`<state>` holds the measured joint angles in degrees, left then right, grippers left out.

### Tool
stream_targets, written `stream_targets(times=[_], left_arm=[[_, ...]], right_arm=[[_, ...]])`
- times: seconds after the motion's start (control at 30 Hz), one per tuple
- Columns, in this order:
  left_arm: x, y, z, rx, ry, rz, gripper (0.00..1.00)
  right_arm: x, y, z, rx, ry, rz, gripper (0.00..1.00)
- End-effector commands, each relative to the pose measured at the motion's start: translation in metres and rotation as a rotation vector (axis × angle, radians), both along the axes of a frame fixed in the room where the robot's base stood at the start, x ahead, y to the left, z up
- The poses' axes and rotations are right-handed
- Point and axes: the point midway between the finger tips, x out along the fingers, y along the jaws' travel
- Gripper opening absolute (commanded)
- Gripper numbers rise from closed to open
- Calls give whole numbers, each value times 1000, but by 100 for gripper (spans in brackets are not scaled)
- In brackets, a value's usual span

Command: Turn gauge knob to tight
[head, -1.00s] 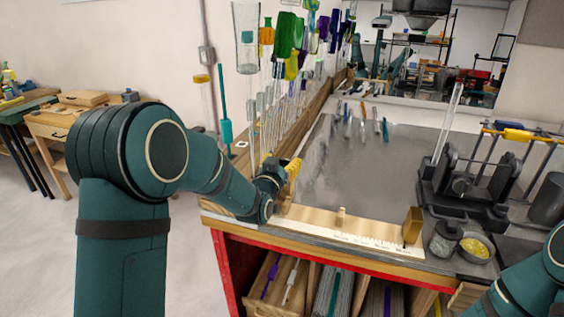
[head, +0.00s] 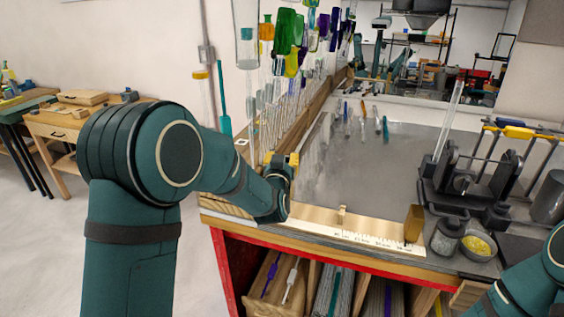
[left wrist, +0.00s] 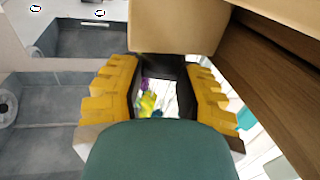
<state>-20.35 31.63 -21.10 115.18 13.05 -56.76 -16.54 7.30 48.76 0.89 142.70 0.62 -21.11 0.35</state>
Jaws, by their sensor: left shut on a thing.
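The wooden gauge (head: 318,218), with a printed scale, lies along the bench's front edge. It carries a small upright wooden piece (head: 342,211) and a taller brown block (head: 413,223) at its right. My left gripper (head: 292,160) is at the gauge's left end, its yellow fingers partly hidden by my wrist. The gripper is shut on what seems to be the gauge knob, which is mostly hidden. My right gripper is outside the view.
Glass rods and coloured glass pieces (head: 287,32) stand along the left back edge. A dark rod stand (head: 465,180), a jar (head: 446,236) and a bowl of yellow bits (head: 478,246) are at the right. The grey bench top (head: 375,170) is mostly clear.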

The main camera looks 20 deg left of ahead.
Motion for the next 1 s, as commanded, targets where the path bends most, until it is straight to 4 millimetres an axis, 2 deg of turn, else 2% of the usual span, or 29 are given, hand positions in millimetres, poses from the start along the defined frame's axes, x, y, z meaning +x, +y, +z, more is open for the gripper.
stream_targets(times=[0.27,0.6,1.0], left_arm=[[2,-4,1,2,-1,237,1],[4,-6,3,2,0,562,1],[7,-7,1,0,-1,945,0]], right_arm=[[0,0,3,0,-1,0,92],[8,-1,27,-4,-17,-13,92],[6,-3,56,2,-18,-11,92]])
